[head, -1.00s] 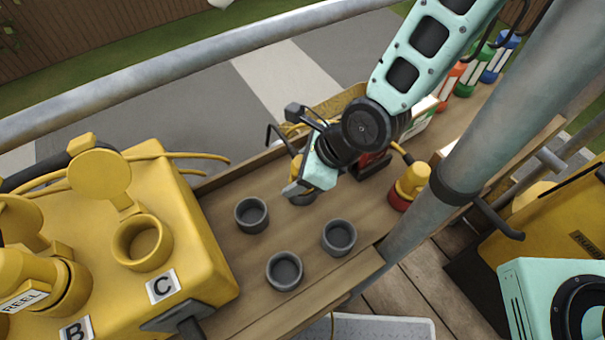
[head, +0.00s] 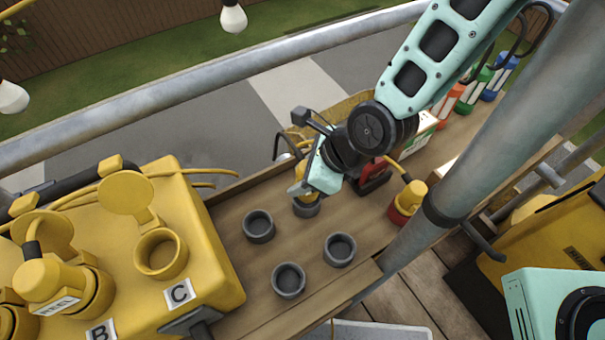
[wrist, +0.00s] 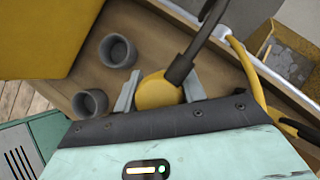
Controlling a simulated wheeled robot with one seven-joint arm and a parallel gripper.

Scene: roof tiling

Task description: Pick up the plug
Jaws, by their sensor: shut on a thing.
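A yellow plug (wrist: 158,90) is between the two grey fingers of my gripper (wrist: 160,92) in the wrist view. My gripper is shut on it. A dark stalk crosses the plug's upper right side. In the head view my gripper (head: 308,186) is over a grey cup (head: 307,209) on the wooden plank, and only a small yellow part of the plug shows at the fingers. The plug's lower end is hidden, so I cannot tell whether it is clear of the cup.
Several grey cups, such as one (head: 259,226), stand on the wooden plank. A yellow box (head: 215,270) with sockets is at left. A yellow and red plug (head: 408,199) stands at right beside a metal pole (head: 480,135). Coloured bottles (head: 492,80) stand behind.

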